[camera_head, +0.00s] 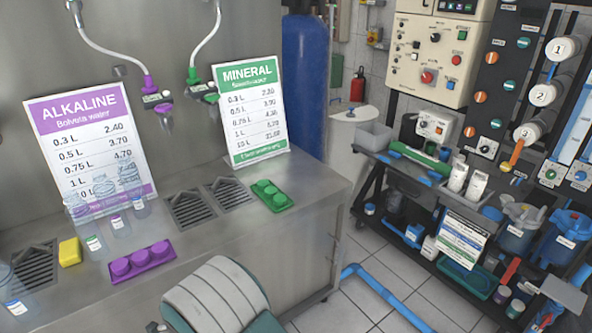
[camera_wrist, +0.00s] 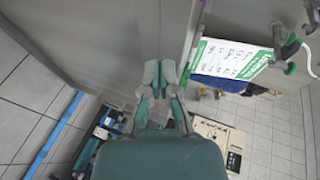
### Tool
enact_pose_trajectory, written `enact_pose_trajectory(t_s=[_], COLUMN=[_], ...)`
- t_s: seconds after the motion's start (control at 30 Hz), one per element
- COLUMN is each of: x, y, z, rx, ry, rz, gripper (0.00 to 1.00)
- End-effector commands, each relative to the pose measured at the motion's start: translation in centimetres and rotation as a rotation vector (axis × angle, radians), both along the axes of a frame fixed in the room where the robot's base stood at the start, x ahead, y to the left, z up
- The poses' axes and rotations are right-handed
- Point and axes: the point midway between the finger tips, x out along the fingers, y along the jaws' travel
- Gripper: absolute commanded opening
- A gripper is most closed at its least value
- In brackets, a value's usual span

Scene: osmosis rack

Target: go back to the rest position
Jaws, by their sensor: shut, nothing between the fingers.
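My gripper (camera_wrist: 160,74) shows in the wrist view, its two pale fingertips close together with nothing between them. It is apart from the green-and-white mineral price sign (camera_wrist: 228,60), which stands to its right in that view. In the head view a grey and green part of my arm fills the bottom middle, in front of the steel counter (camera_head: 300,197). My fingertips cannot be made out in the head view.
The counter holds an alkaline sign (camera_head: 95,150), the mineral sign (camera_head: 250,110), a purple cap tray (camera_head: 142,262), a green cap tray (camera_head: 272,195), a yellow block (camera_head: 70,251) and clear bottles. A loaded cart (camera_head: 395,165) stands right. A blue pipe (camera_head: 385,292) crosses the tiled floor.

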Motion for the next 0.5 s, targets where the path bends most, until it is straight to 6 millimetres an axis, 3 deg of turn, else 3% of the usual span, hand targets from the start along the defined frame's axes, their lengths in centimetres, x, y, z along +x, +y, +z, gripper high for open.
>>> enact_pose_trajectory(t_s=[0.03,0.23,0.5], x=[1.1,3.3,3.4], y=[-0.9,-5.0,-12.5], z=[2.2,9.0,17.2], rx=[-0.017,-0.129,-0.305], ry=[0.009,0.059,0.098], rz=[0.011,0.095,0.220], gripper=[0.00,0.00,0.00])
